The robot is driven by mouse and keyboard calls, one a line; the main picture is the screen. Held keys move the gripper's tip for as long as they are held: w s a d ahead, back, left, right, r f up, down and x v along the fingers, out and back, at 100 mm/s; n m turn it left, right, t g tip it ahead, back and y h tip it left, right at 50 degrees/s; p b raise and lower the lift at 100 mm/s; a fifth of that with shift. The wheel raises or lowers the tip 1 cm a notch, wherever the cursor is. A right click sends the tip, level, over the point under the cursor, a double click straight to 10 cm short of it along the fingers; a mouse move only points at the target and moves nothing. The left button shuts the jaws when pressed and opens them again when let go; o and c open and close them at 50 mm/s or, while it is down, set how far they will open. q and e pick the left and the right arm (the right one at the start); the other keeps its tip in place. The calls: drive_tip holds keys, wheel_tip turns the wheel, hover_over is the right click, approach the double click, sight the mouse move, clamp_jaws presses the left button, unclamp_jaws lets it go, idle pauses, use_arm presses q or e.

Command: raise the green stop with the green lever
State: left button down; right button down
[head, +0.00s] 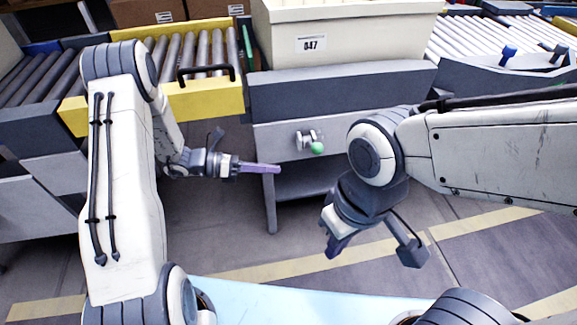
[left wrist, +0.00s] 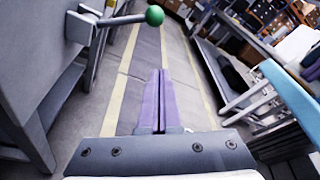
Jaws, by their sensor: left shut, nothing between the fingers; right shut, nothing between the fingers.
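The green lever has a green ball knob (head: 317,147) on a short metal arm, mounted on the grey front panel below the conveyor. In the left wrist view the knob (left wrist: 154,15) shows at the top, its rod running left to a bracket. A thin green bar, seemingly the green stop (head: 247,48), stands at the right end of the rollers, beside the cream bin. My left gripper (head: 278,169) is shut and empty, left of and a little below the knob, apart from it; its purple fingers (left wrist: 160,75) show in the left wrist view. My right gripper (head: 333,250) is shut and empty, hanging below the knob.
A yellow conveyor side (head: 205,101) with a black handle (head: 206,70) lies behind my left arm. A cream bin (head: 345,35) labelled 047 sits above the grey panel (head: 340,92). A grey leg (head: 269,200) stands below the panel. The floor in front is open.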

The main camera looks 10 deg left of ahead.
use_arm(q)
drive_tip(key=shift+v, duration=1.2)
drive_tip(key=s+d+r+m+g+y, duration=0.4)
drive_tip(key=s+d+m, duration=0.1)
drive_tip(key=s+m, duration=0.25)
drive_tip(key=s+d+r+m+g+y, duration=0.3)
drive_tip(key=s+d+m+g, duration=0.15)
drive_tip(key=s+m, duration=0.3)
drive_tip(key=s+a+r+m+t+y, duration=0.1)
drive_tip(key=s+r+m+t+y, duration=0.3)
drive_tip(key=m, duration=0.6)
drive_tip(key=s+r+m+t+y, duration=0.1)
drive_tip(key=s+m+t+y, duration=0.15)
drive_tip(key=s+m, duration=0.55)
wheel_tip(320, 180, up, 22)
drive_tip(key=w+m+y+p, duration=0.1)
drive_tip(key=w+p, duration=0.1)
drive_tip(key=p, duration=2)
drive_tip(key=shift+w+a+g, duration=0.2)
drive_tip(key=shift+g, duration=0.2)
